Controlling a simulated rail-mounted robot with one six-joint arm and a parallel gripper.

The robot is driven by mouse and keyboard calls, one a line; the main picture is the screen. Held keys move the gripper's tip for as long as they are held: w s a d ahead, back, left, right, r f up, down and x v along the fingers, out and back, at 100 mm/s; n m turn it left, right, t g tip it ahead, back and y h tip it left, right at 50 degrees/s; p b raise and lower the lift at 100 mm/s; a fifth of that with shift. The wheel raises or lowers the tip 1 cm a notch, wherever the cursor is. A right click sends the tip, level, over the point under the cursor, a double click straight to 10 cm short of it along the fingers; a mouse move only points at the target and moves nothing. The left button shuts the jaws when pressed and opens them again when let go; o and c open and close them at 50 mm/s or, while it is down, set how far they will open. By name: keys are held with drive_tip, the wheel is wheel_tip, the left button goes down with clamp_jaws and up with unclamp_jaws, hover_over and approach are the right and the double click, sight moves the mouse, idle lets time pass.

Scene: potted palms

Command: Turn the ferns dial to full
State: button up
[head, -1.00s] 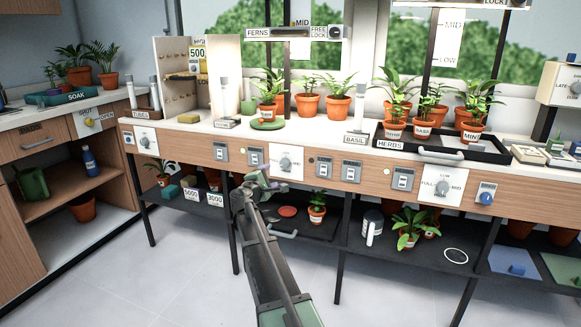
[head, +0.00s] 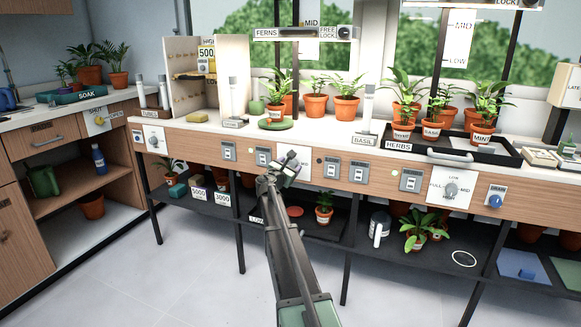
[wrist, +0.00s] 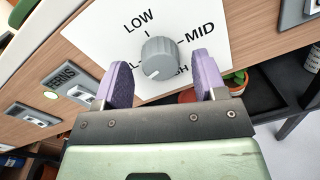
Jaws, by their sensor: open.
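The grey round dial (wrist: 160,58) sits on a white plate (wrist: 110,30) on the bench front. In the wrist view its plate reads LOW above and MID to the right; the left and lower words are partly hidden. The dial's pale mark points to the lower left. A FERNS label (wrist: 62,76) is on the switch beside the plate. My gripper (wrist: 163,70) is open, its two purple fingers either side of the dial's lower part, with visible gaps. In the head view my gripper (head: 288,166) covers the dial.
Rocker switches (head: 263,156) flank the plate. A similar dial (head: 451,190) and a blue DRAIN knob (head: 495,201) are farther right. Potted plants (head: 315,102) and a black HERBS tray (head: 470,162) stand on the bench. A lower shelf (head: 330,232) holds pots and boxes.

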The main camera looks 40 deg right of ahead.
drive_tip(key=shift+w+d, duration=0.3)
drive_tip(key=shift+d, duration=0.25)
drive_tip(key=shift+c, duration=0.3)
drive_tip(key=c, duration=0.9)
drive_tip(key=m, duration=0.3)
drive_tip(key=o, duration=1)
drive_tip(key=shift+c, duration=0.2)
drive_tip(key=v, duration=1.1)
